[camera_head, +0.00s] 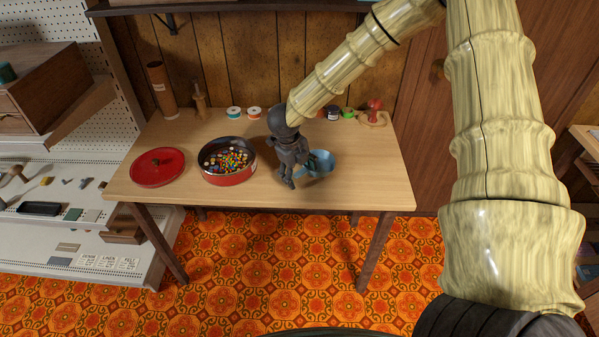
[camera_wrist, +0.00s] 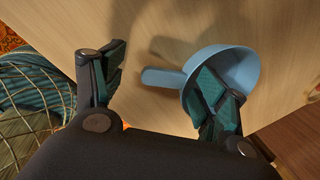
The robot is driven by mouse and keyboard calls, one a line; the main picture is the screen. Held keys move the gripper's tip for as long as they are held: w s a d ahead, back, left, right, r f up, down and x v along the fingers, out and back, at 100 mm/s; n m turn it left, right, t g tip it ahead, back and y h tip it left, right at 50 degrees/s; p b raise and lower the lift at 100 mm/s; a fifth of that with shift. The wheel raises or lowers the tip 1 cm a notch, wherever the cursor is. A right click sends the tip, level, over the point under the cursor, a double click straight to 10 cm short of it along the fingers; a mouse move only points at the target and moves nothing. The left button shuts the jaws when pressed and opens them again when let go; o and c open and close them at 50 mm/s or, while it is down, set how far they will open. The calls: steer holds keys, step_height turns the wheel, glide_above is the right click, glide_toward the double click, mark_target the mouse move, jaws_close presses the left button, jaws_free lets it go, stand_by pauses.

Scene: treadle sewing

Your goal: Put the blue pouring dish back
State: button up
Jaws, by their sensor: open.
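The blue pouring dish (camera_head: 321,167) rests on the wooden table near its front edge, right of the red tin. It also shows in the wrist view as a round bowl (camera_wrist: 232,62) with a short handle (camera_wrist: 162,78) pointing left. My gripper (camera_head: 297,172) is low over the table at the dish's left side, and it partly hides the dish in the head view. In the wrist view, my gripper (camera_wrist: 163,88) is open, with the handle in the gap between its fingers. The right finger overlaps the bowl; I cannot tell whether it touches. The left finger is clear of the handle.
The table (camera_head: 365,185) also holds a round red tin (camera_head: 228,176) of colourful buttons, a red lid (camera_head: 158,167), thread spools (camera_head: 254,113), a wooden cylinder (camera_head: 161,88) and a red pincushion-like item (camera_head: 375,111). A pegboard shelf unit (camera_head: 90,230) stands left.

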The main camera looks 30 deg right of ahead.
steer(key=v, duration=1.1)
steer(key=shift+r+b, duration=0.35)
steer(key=shift+r, duration=0.05)
